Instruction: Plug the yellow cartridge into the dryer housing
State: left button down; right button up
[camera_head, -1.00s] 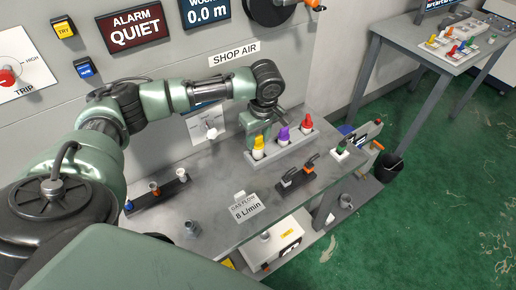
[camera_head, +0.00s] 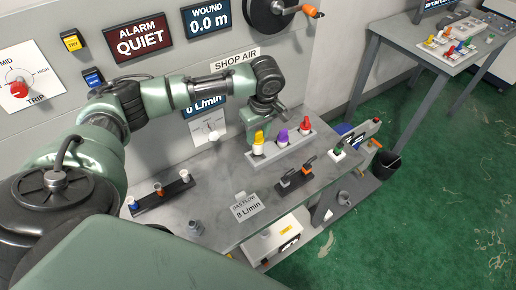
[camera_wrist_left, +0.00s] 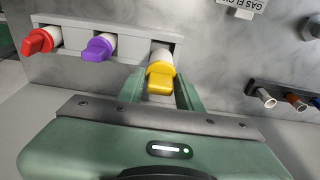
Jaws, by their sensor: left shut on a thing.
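The yellow cartridge (camera_head: 259,137), with a white lower body, is at the near left end of a grey rack (camera_head: 286,152); it also shows in the left wrist view (camera_wrist_left: 160,79). My left gripper (camera_wrist_left: 162,88) is shut on its yellow top, one finger on each side. In the head view the same gripper (camera_head: 256,132) reaches down behind the cartridge. I cannot tell whether the cartridge's base is clear of the rack. A dark block (camera_head: 162,196) with several sockets lies on the left of the bench; I cannot tell whether it is the dryer housing. My right gripper is not in view.
Purple (camera_head: 282,136) and red (camera_head: 306,124) cartridges stand beside the yellow one in the rack. A gas-flow sign (camera_head: 247,206), a grey fitting (camera_head: 195,228) and black-and-orange clamps (camera_head: 296,179) are on the bench. Bare bench lies between the block and rack.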

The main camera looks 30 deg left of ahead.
pick_arm(q)
jog(key=shift+r+p, duration=1.05)
jog(key=shift+p, duration=0.1)
